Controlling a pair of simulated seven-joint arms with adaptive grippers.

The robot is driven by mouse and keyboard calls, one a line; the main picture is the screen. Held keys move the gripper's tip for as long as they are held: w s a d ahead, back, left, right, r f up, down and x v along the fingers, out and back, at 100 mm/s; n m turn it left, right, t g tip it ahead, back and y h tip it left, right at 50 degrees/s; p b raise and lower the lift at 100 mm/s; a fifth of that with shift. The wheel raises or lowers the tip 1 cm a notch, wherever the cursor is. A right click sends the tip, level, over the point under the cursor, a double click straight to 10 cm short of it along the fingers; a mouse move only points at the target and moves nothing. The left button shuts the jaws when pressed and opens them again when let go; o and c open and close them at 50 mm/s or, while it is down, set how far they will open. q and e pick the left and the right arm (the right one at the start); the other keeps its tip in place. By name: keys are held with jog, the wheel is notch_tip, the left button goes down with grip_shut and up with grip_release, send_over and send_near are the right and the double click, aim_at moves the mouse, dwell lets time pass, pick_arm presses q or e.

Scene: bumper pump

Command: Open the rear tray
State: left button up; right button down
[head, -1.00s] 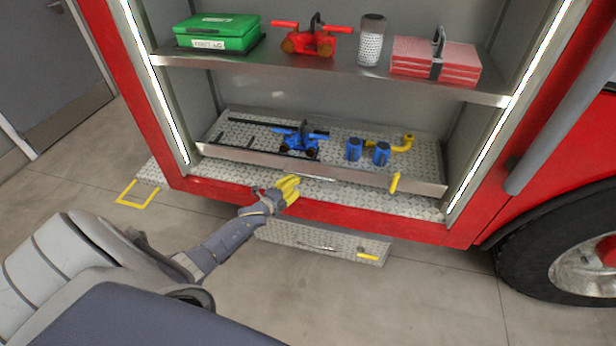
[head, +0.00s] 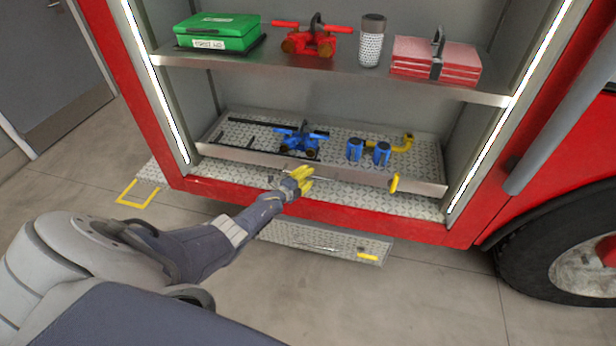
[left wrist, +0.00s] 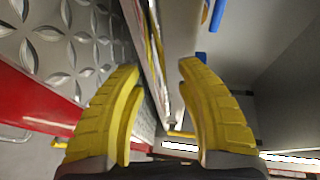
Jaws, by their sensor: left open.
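The silver tray (head: 425,187) sits in the lower bay of the red truck, its front wall facing me and a thin bar handle along its middle. My left gripper (head: 307,181) has yellow fingers and is at the middle of that front wall, beside the handle. In the left wrist view, the fingers of the open gripper (left wrist: 160,80) stand apart, with the tray's metal front edge (left wrist: 152,45) running between them. I cannot tell whether they touch it. The fingers partly hide the handle in the head view. My right gripper is not in view.
Below is a patterned step (head: 340,240). A shelf above (head: 330,72) bears several items.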

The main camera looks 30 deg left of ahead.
pick_arm(q)
jog(key=shift+w, duration=0.2)
jog(key=shift+c, duration=0.4)
grip_shut()
